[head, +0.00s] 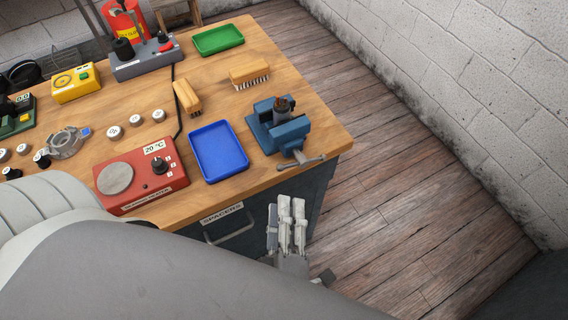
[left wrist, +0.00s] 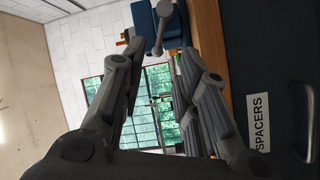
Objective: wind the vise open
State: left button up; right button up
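The blue vise (head: 292,135) stands at the right front corner of the wooden bench, with a dark part with a copper-coloured band (head: 283,104) upright at its jaws. Its grey handle bar (head: 301,162) sticks out over the bench's front edge. My left gripper (head: 290,205) is in front of the bench, below the handle and apart from it, fingers pointing toward the vise. In the left wrist view its fingers (left wrist: 160,62) are spread with nothing between them. The vise (left wrist: 146,22) and its handle (left wrist: 159,30) show beyond the fingertips there. My right gripper is not in view.
A blue tray (head: 219,151) lies left of the vise, with brushes (head: 249,74) behind. A red hot-plate unit (head: 141,177) stands near the front edge. A drawer labelled SPACERS (head: 229,228) is under the bench. The floor right of the bench is clear.

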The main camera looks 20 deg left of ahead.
aim_at(286, 165)
pick_arm(q)
jog(key=p+x, duration=0.2)
jog(key=x, duration=0.8)
jog(key=shift+w+a+p, duration=0.2)
jog(key=shift+w+p, duration=0.1)
jog(key=shift+r, duration=0.1)
grip_shut()
